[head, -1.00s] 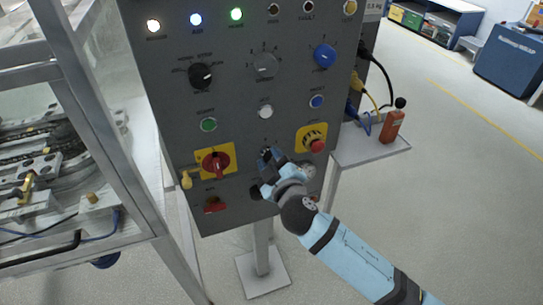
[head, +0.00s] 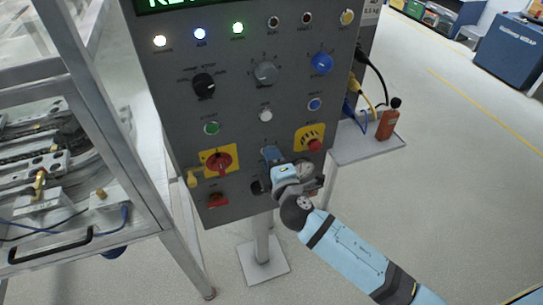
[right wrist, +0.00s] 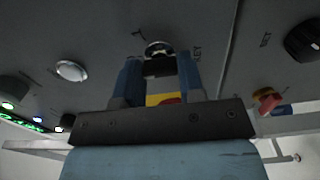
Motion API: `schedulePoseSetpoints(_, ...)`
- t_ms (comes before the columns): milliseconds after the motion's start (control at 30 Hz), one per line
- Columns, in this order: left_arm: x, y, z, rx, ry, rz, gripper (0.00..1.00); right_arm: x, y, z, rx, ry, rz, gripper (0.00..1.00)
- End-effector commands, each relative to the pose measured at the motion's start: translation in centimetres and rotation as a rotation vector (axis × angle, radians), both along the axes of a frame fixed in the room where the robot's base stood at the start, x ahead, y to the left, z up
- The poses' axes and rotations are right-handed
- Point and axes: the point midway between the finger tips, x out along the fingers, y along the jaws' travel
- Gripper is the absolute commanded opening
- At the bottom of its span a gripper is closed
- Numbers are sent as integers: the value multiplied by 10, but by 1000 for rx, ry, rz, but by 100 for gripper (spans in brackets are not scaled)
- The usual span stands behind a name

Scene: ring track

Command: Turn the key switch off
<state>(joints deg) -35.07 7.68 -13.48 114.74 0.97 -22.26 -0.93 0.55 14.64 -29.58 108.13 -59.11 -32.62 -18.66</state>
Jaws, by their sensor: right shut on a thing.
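The key switch (right wrist: 158,48) is a round metal lock on the grey panel (head: 235,140), beside a KEY label in the right wrist view. My right gripper (right wrist: 158,70) has its two blue fingers on either side of a dark key piece (right wrist: 158,67) at the lock, and is shut on it. In the head view, my right gripper (head: 272,157) is at the lower middle of the panel and hides the key switch. The exact angle of the key is hard to tell. My left gripper is not in view.
A red rotary switch on a yellow plate (head: 218,161) is left of my right gripper, and a red emergency button (head: 315,145) is to its right. Several knobs and lamps sit above. A red bottle (head: 388,122) stands on a side shelf (head: 365,148).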

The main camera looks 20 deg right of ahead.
Motion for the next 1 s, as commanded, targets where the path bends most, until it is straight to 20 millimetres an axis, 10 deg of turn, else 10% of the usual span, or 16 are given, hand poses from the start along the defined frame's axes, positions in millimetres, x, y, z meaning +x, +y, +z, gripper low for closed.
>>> schedulePoseSetpoints(633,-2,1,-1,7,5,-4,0,0,0,0,-53,-3,1,12)
schedulePoseSetpoints(667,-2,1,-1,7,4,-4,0,0,0,0,-52,-3,1,41)
schedulePoseSetpoints(767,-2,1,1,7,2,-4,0,0,0,0,-52,-3,1,62)
schedulePoseSetpoints(1000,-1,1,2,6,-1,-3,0,0,0,0,-51,-2,0,62)
